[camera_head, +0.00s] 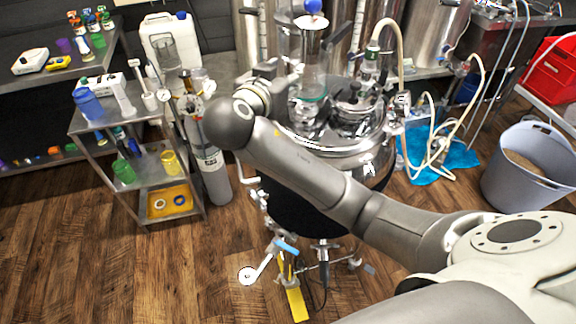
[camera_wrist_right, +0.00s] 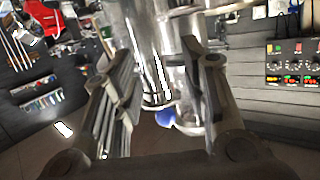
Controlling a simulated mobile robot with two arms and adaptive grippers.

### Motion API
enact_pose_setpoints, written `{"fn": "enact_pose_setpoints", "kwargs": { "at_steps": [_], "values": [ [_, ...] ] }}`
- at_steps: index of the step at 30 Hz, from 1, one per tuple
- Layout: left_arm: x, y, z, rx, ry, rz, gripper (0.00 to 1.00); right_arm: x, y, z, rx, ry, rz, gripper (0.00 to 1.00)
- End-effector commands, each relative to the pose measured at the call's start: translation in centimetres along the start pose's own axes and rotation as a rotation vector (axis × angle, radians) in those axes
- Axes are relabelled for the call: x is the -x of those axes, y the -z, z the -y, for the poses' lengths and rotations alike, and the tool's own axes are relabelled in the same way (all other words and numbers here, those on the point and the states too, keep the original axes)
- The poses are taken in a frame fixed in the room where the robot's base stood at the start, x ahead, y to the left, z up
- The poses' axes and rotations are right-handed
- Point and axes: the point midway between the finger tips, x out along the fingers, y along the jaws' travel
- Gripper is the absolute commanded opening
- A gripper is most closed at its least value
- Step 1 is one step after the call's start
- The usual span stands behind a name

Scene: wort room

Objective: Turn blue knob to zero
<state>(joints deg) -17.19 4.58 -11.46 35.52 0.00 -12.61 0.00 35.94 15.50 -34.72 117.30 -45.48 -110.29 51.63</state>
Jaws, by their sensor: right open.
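A blue round knob (camera_head: 313,6) shows at the top edge of the head view, above the shiny steel vessel (camera_head: 345,146). A blue rounded part (camera_wrist_right: 168,117) also shows between my fingers in the right wrist view; I cannot tell whether it is the same knob. Its setting and markings cannot be read. My right gripper (camera_wrist_right: 158,55) is open, with one finger on each side of steel cylinders and nothing held. In the head view the right gripper (camera_head: 282,72) is partly hidden behind its wrist, beside the vessel's glass and steel top. My left gripper is not in view.
A steel cart (camera_head: 140,165) with bottles and cups and a grey gas cylinder (camera_head: 213,175) stand left. A grey bucket (camera_head: 525,165) and a red crate (camera_head: 556,70) stand right. A blue-handled valve (camera_head: 286,246) sits low in front. A control panel (camera_wrist_right: 293,60) shows in the wrist view.

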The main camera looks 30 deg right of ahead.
Motion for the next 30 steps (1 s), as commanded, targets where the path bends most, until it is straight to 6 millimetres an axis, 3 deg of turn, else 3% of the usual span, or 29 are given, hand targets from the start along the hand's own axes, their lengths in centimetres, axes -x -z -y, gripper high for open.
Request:
{"fn": "enact_pose_setpoints", "kwargs": {
  "at_steps": [21,30],
  "values": [
    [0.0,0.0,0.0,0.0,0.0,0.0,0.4,1.0,-14.3,-2.6,0.337,0.183,0.334,0.4],
    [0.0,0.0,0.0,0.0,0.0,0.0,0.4,2.0,-18.6,-4.0,0.433,0.255,0.434,0.4]
  ]
}}
